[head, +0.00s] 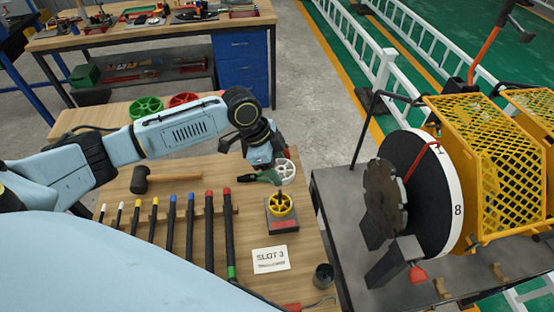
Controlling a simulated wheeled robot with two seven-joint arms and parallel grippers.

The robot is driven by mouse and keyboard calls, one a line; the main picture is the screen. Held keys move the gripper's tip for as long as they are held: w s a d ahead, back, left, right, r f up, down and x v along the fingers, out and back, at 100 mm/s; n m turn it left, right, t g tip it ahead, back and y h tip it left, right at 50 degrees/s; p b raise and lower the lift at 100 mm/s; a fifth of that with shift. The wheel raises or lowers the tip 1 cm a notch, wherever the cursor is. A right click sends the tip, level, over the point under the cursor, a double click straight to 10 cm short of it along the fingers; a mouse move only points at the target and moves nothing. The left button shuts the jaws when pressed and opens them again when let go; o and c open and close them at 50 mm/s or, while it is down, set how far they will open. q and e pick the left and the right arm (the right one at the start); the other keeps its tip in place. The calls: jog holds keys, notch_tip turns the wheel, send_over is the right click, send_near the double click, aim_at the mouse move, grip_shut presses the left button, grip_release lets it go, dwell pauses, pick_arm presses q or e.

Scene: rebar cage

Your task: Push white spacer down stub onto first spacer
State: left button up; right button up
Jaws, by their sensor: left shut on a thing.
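The white spacer (286,172), a spoked wheel, is in the jaws of my left gripper (274,170), which is shut on it. It appears just behind and above the yellow spacer (280,206), the first spacer. The yellow spacer sits around the stub on a small block with a red base (282,225). The stub is hard to make out among the spokes. I cannot tell whether the white spacer is around the stub or beside it, or whether the two spacers touch. My right gripper is not in view.
A row of bars with coloured ends (190,228) and a mallet (150,180) lie left of the block. A "SLOT 3" card (270,260) and a dark cup (323,276) are in front. Green (146,107) and red (184,100) wheels lie behind my arm. A drum machine (440,200) stands right.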

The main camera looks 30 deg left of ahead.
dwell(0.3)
pick_arm(q)
jog(key=b, duration=0.3)
send_over(276, 202)
jog(key=shift+f, duration=2.9)
jog(key=shift+p, duration=0.3)
jog(key=shift+p, duration=0.6)
jog(key=shift+f+b, duration=2.75)
jog(key=shift+f, duration=1.5)
jog(key=o, duration=1.2)
jog(key=shift+r, duration=0.1)
jog(key=shift+r, duration=0.1)
